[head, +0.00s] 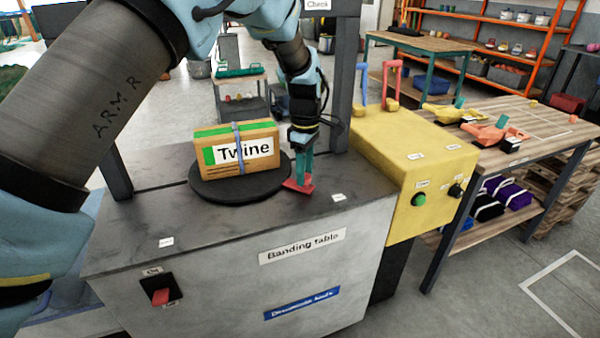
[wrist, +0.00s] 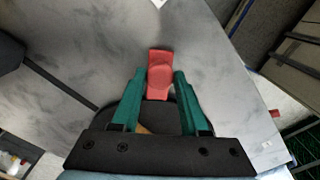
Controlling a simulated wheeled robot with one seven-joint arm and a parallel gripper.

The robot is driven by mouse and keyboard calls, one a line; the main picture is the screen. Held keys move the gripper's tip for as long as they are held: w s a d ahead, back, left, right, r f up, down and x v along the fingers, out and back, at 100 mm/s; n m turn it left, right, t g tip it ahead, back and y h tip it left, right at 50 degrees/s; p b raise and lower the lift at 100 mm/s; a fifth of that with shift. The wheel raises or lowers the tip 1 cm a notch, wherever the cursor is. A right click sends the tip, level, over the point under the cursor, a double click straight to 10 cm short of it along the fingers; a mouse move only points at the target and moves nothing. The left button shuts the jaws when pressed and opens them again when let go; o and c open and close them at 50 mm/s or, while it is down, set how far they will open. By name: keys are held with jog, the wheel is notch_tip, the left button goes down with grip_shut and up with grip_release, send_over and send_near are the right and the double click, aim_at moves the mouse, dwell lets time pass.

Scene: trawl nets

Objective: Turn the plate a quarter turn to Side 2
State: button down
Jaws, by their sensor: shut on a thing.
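The plate (head: 225,195) is a dark round turntable on top of the grey banding table (head: 150,215). A cardboard box (head: 238,172) labelled "Twine" stands on it, with a green top stripe and a blue band around it. A red handle (head: 298,186) sticks out at the plate's right front edge; it also shows in the wrist view (wrist: 159,72). My gripper (head: 302,178), with green fingers, points down at the plate's right side and is shut on the red handle. In the wrist view the handle lies between the two fingers (wrist: 159,82).
A red switch (head: 161,297) is on the banding table's front. Dark posts stand behind and beside the plate. A yellow cabinet (head: 415,160) with a green button (head: 418,199) adjoins on the right, beside a wooden workbench (head: 535,125).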

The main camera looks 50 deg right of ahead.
jog(key=shift+w+d+n, duration=0.3)
jog(key=shift+d+n, duration=0.1)
jog(key=shift+d, duration=0.25)
jog(key=shift+d+r, duration=0.1)
jog(key=shift+c, duration=2.2)
grip_release()
notch_tip(320, 180, up, 11)
jog(key=b, duration=0.1)
jog(key=shift+b, duration=0.35)
